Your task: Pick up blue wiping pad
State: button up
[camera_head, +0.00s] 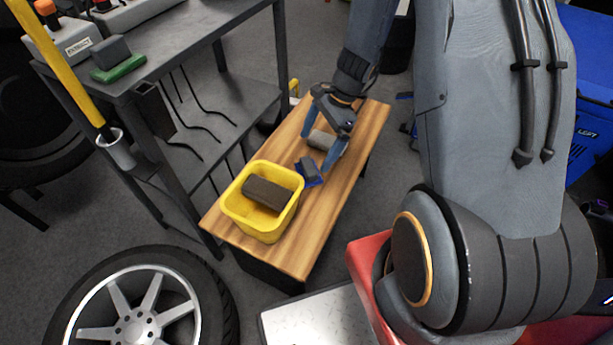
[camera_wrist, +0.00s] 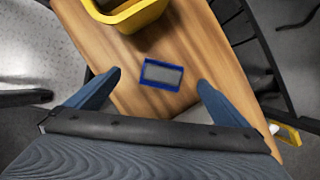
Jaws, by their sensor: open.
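The blue wiping pad (camera_head: 309,171) lies on the wooden bench, with a grey block-like top and a blue edge. In the wrist view the blue wiping pad (camera_wrist: 162,75) shows as a grey rectangle with a blue border, lying between and slightly beyond my fingertips. My gripper (camera_head: 316,152) is open and empty above the bench, its two blue fingers spread. I cannot tell the exact height of the fingertips over the bench.
A yellow bin (camera_head: 239,213) holding a dark brown block (camera_head: 267,194) stands on the near end of the bench (camera_head: 352,150). A dark metal shelf cart (camera_head: 215,113) stands to the left, with a green-based pad (camera_head: 118,67) on top. A wheel (camera_head: 140,305) lies at lower left.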

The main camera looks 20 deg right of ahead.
aim_at(309, 165)
jog(key=f, duration=0.1)
jog(key=w+f+m, duration=0.1)
jog(key=shift+d+f, duration=0.2)
jog(key=shift+f, duration=0.15)
jog(key=b+x, duration=0.2)
jog(key=x, duration=0.5)
jog(key=shift+f, duration=0.35)
jog(key=shift+d, duration=0.1)
jog(key=c, duration=1.3)
jog(key=shift+o, duration=0.2)
jog(key=shift+r+p, duration=1)
jog(key=shift+r, duration=4.05)
